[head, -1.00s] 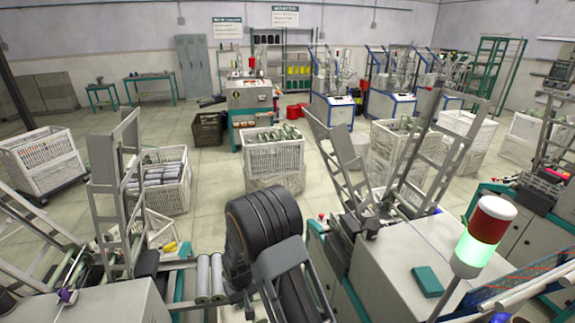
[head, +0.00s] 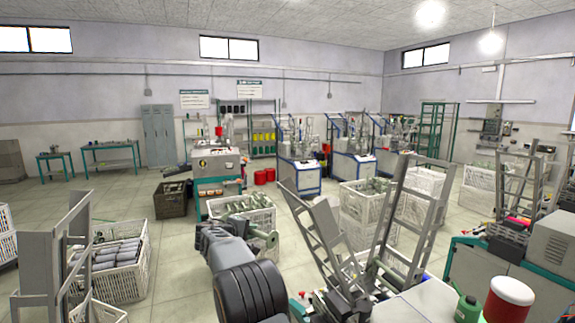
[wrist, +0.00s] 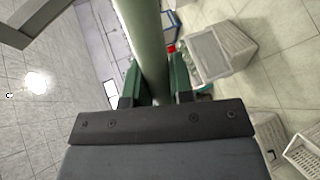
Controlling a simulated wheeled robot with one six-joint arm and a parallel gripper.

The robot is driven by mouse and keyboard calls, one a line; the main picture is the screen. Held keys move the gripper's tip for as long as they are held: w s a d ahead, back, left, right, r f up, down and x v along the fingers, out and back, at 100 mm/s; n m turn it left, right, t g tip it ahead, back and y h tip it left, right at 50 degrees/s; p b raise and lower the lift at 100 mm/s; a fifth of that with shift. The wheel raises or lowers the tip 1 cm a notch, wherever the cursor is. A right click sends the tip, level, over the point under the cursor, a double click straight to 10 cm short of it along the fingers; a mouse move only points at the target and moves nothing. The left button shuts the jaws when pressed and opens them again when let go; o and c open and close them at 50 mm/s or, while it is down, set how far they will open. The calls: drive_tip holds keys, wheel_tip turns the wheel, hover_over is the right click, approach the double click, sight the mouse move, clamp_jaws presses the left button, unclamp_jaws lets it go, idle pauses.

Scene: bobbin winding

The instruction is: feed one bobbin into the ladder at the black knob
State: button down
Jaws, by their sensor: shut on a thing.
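In the wrist view my gripper (wrist: 155,88) is shut on a grey-green bobbin (wrist: 143,35). The bobbin passes between the two dark green fingers and runs out of the top of the picture. Grey metal ladders stand at the centre right of the head view: a tilted left one (head: 325,235) and a taller right one (head: 415,220). Both are right of my arm. I cannot make out the black knob for certain; a small red knob shows near the foot of the left ladder.
A white crate of bobbins (head: 240,213) stands just beyond my arm. Another crate (head: 118,275) with grey cylinders is at left, near a grey ladder frame (head: 50,265).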

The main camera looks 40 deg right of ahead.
drive_tip(key=s+d+r+m+g+h, duration=0.2)
drive_tip(key=s+r+g, duration=0.15)
drive_tip(key=r, duration=0.55)
drive_tip(key=s+d+r+m+g+h, duration=0.2)
drive_tip(key=s+d+r+g, duration=0.15)
drive_tip(key=r, duration=0.55)
drive_tip(key=s+d+r+m+g+h, duration=0.2)
drive_tip(key=s+r+g, duration=0.15)
drive_tip(key=r, duration=0.55)
wheel_tip(320, 180, down, 6)
drive_tip(key=s+d, duration=0.1)
drive_tip(key=d, duration=0.1)
drive_tip(key=shift+s+d, duration=0.15)
drive_tip(key=shift+s, duration=0.15)
drive_tip(key=shift+s+r+t, duration=0.1)
drive_tip(key=shift+s+t, duration=0.05)
drive_tip(key=shift+t, duration=0.2)
drive_tip(key=shift+s+a+y, duration=0.2)
drive_tip(key=shift+s+y, duration=0.05)
drive_tip(key=shift+y, duration=0.15)
drive_tip(key=shift+f+b, duration=0.2)
drive_tip(key=shift+b, duration=0.15)
